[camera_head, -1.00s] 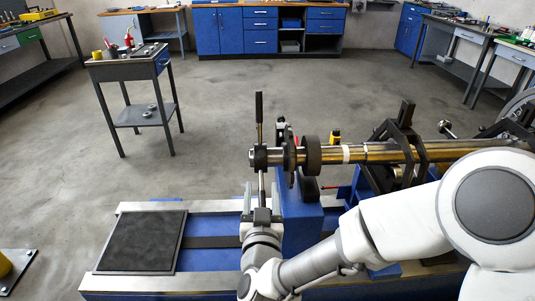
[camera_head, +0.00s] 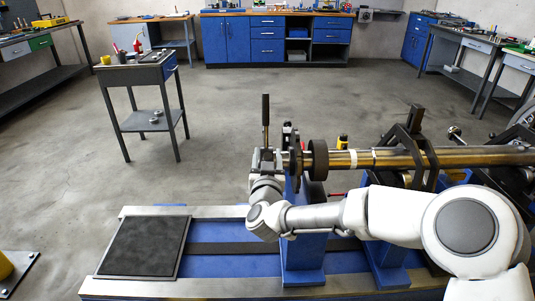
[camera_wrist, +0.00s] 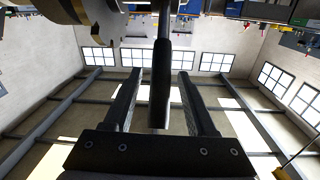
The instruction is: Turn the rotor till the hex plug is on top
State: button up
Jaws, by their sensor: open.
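The rotor (camera_head: 468,156) is a long brass-coloured shaft with dark collars, lying level across the machine. At its left end a bar with a dark grip (camera_head: 265,110) stands upright. My gripper (camera_head: 266,156) is just below that end, reaching up from underneath. In the wrist view my gripper (camera_wrist: 159,76) is open, its two fingers on either side of a dark round grip (camera_wrist: 160,84), with gaps on both sides. The rotor's end collar shows at the upper left there (camera_wrist: 95,32). I cannot make out the hex plug in either view.
The blue machine bed (camera_head: 235,262) has a dark pad (camera_head: 143,247) at its left. A blue support (camera_head: 303,245) stands under the rotor, close right of my gripper. A dark bracket (camera_head: 411,150) straddles the shaft. A small trolley (camera_head: 137,78) stands behind; floor around it is clear.

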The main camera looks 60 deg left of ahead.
jog(key=shift+x, duration=1.25)
grip_shut()
dwell(0.6)
